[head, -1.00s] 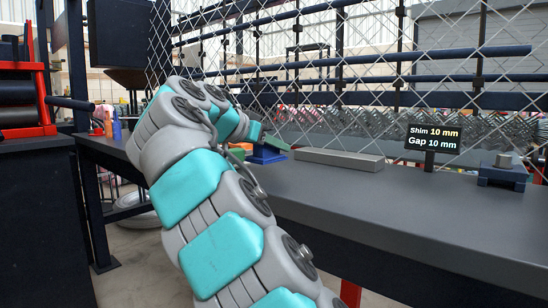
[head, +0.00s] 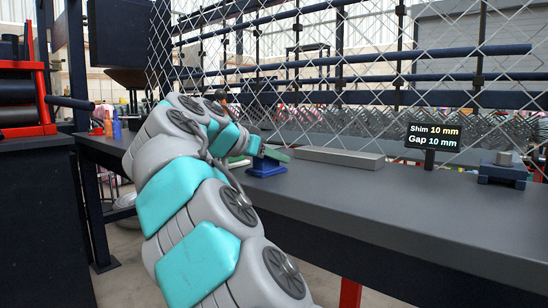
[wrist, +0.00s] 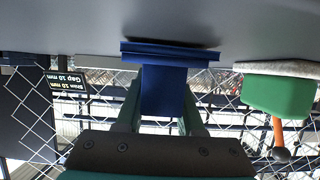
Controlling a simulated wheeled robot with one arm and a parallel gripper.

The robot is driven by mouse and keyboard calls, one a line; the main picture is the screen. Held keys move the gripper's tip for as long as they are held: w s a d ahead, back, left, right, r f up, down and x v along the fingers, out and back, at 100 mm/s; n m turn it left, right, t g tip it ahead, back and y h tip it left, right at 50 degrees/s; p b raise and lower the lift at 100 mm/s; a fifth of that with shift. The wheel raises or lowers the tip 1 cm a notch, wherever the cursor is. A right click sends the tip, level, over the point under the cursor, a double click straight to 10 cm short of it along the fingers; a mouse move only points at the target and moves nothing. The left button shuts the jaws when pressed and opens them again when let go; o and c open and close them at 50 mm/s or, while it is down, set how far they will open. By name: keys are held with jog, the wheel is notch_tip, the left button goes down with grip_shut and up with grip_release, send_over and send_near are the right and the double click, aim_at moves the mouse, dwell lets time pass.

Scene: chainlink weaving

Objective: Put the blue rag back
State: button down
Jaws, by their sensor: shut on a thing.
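The blue rag (head: 267,169) is a dark blue, stiff-looking piece with a wider flat lower part, low over the grey bench top in the head view. In the upside-down wrist view, the blue rag (wrist: 164,92) stands between the two green fingers of my gripper (wrist: 163,105). My gripper (head: 272,152) is shut on its upper part. A dark shadow lies close along its wide edge; I cannot tell whether it touches the bench. My arm hides part of the bench to the left.
The grey bench (head: 350,198) has a long grey bar (head: 340,159), a Shim/Gap display (head: 433,136) and a blue block fixture (head: 503,172). A green object with a pale pad (wrist: 278,96) is beside my gripper. Chain-link mesh (head: 370,60) stands behind. The bench front is clear.

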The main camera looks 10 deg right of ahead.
jog(key=shift+f, duration=0.25)
jog(key=c, duration=0.5)
grip_release()
jog(key=shift+r, duration=0.1)
